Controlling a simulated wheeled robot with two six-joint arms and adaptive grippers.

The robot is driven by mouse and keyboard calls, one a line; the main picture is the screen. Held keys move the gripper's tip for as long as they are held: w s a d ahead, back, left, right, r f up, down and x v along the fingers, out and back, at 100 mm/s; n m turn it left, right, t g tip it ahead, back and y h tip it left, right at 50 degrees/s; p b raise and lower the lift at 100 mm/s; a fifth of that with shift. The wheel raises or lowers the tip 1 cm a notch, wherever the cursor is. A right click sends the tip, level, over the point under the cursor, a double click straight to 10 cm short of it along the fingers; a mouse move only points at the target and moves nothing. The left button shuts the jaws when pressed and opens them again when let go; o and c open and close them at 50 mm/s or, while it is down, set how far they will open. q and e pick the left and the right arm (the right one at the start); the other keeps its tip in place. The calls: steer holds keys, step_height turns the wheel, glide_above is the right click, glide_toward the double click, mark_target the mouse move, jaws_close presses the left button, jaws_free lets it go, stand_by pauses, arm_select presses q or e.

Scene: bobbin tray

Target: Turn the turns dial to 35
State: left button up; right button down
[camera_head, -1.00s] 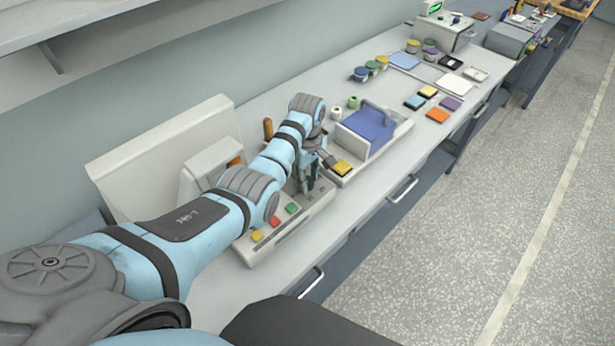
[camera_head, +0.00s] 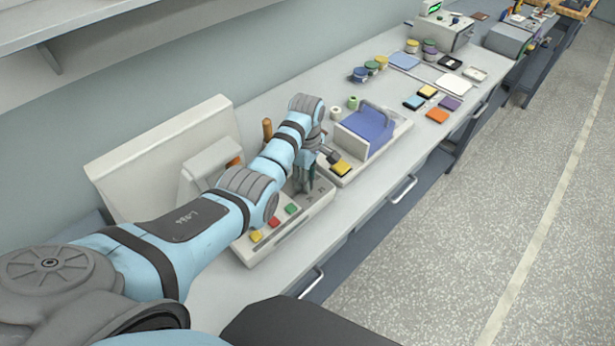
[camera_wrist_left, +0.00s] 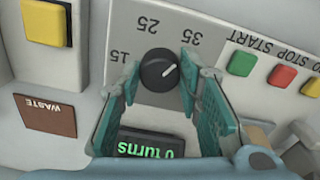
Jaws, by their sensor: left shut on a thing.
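The turns dial (camera_wrist_left: 158,70) is a round black knob with a white pointer line, on a grey panel marked 15, 25 and 35. Its pointer aims to the upper right in the left wrist view, on the side of the 35 mark. A display (camera_wrist_left: 146,144) beside the dial reads 0 turns in green, upside down in this view. My left gripper (camera_wrist_left: 160,78) is shut on the dial, a teal finger at each side. In the head view my left gripper (camera_head: 304,178) is over the machine's front panel, and the dial is hidden there. My right gripper is not in view.
Green (camera_wrist_left: 242,62), red (camera_wrist_left: 284,78) and yellow buttons sit beside the dial. A yellow square (camera_wrist_left: 46,22) and a brown WASTE label (camera_wrist_left: 46,115) are on the other side. A blue-lined tray (camera_head: 368,130) stands beyond the machine (camera_head: 262,248) on the bench.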

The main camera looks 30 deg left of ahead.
arm_select(q)
steer(key=o, duration=1)
steer(key=shift+a+f, duration=0.1)
steer(key=shift+a, duration=0.1)
steer(key=shift+o, duration=0.9)
steer(key=shift+a, duration=0.1)
steer(key=shift+w+r, duration=0.1)
steer(key=shift+r, duration=0.25)
step_height(320, 180, up, 7)
steer(key=shift+f, duration=0.15)
